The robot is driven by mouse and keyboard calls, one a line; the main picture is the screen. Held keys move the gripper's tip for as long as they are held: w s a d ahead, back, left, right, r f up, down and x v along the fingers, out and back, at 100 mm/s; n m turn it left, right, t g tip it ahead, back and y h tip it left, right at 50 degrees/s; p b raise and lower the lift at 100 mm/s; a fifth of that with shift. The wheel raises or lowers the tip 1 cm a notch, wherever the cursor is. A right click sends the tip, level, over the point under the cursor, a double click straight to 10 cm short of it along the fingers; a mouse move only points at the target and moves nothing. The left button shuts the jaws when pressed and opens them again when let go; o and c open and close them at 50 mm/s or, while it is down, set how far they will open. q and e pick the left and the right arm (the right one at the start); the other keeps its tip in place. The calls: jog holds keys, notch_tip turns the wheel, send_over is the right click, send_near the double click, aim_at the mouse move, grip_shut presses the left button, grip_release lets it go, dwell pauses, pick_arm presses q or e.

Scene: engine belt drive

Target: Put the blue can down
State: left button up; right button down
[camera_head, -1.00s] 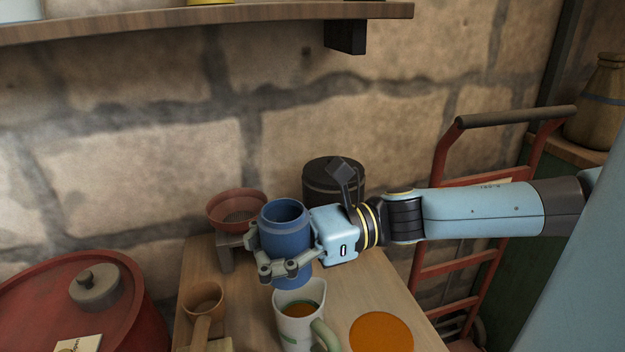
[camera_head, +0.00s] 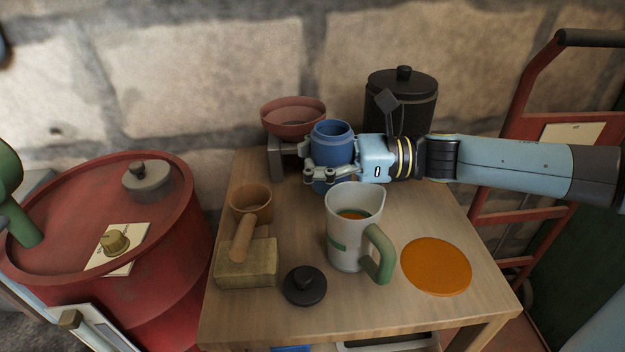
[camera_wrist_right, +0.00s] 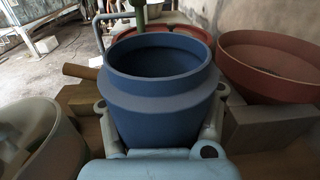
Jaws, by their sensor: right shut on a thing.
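The blue can (camera_head: 331,140) is upright and open at the top, near the back of the wooden table (camera_head: 330,310). My right gripper (camera_head: 318,172) comes in from the right and is shut around the can. In the right wrist view the can (camera_wrist_right: 160,85) fills the middle between the fingers. Its base is partly hidden behind the pitcher and the fingers, so I cannot tell whether it touches the table. My left gripper does not show.
A white pitcher with a green handle (camera_head: 345,235) stands just in front of the can. A red bowl on a stand (camera_head: 293,115) is behind left, a black lidded pot (camera_head: 400,100) behind right. An orange disc (camera_head: 436,266), a black lid (camera_head: 304,286) and a wooden scoop (camera_head: 247,215) lie in front.

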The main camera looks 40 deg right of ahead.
jog(key=shift+w+a+f, duration=0.2)
jog(key=shift+w+f, duration=0.15)
jog(key=shift+w, duration=0.1)
jog(key=shift+f+b, duration=0.7)
jog(key=shift+f, duration=1.2)
jog(key=shift+f, duration=0.15)
jog(key=shift+c, duration=2.2)
grip_release()
